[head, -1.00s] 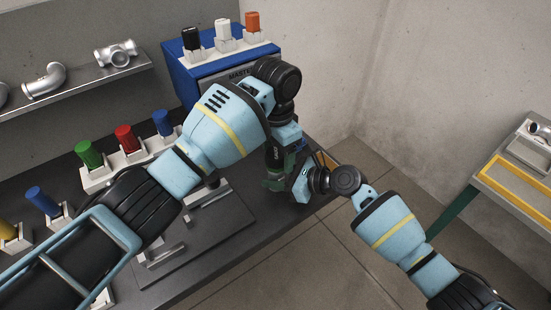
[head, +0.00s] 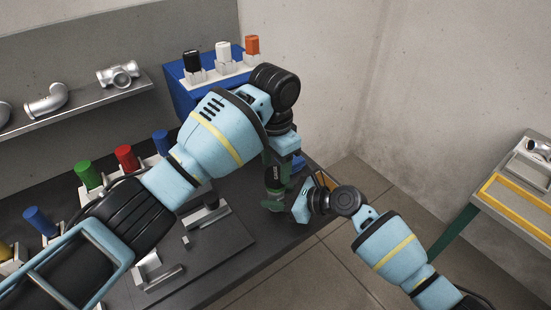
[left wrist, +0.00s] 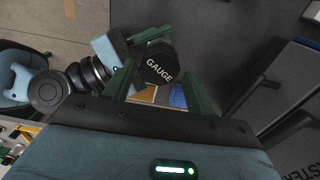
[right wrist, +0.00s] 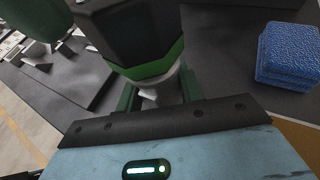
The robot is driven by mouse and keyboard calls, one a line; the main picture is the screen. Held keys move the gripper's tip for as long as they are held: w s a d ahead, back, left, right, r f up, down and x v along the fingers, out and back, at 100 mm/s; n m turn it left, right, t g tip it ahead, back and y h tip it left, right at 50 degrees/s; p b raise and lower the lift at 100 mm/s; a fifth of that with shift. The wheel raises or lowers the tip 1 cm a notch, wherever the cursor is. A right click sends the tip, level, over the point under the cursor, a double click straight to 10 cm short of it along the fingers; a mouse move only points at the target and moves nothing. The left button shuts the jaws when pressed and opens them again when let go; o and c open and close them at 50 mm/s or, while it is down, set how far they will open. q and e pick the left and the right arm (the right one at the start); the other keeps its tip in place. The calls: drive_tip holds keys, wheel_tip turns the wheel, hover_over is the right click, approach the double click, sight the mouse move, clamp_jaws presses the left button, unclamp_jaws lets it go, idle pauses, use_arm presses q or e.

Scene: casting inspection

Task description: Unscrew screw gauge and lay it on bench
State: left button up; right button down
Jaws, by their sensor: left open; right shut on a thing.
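The screw gauge (left wrist: 160,66) has a black faceted cap marked GAUGE, seen end-on in the left wrist view. In the right wrist view the gauge (right wrist: 130,35) shows a black body and a green ring above a pale metal part (right wrist: 155,92). My left gripper (left wrist: 158,85) is open, with one finger on each side of the cap; I cannot tell whether they touch it. My right gripper (right wrist: 158,92) is shut on the metal part just below the green ring. In the head view both grippers meet near the bench's right edge, and the metal part is mostly hidden.
The dark bench (head: 235,258) carries a grey plate with metal fixtures (head: 160,275) and colored gauges in white holders (head: 88,180). A blue box (head: 180,90) stands at the back. A blue sponge (right wrist: 288,55) lies near the right gripper. A side table (head: 515,205) stands at right.

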sight(276, 182)
use_arm(q)
drive_tip(key=shift+f, duration=3.1)
use_arm(e)
drive_tip(key=shift+r, duration=0.1)
use_arm(q)
drive_tip(key=shift+c, duration=0.3)
drive_tip(key=c, duration=0.7)
drive_tip(key=o, duration=1)
drive_tip(key=shift+o, duration=0.2)
wheel_tip(276, 182, up, 4)
drive_tip(key=shift+d+f, duration=0.1)
drive_tip(key=shift+f, duration=0.1)
drive_tip(key=shift+r, duration=0.5)
use_arm(e)
drive_tip(key=c, duration=0.8)
unclamp_jaws()
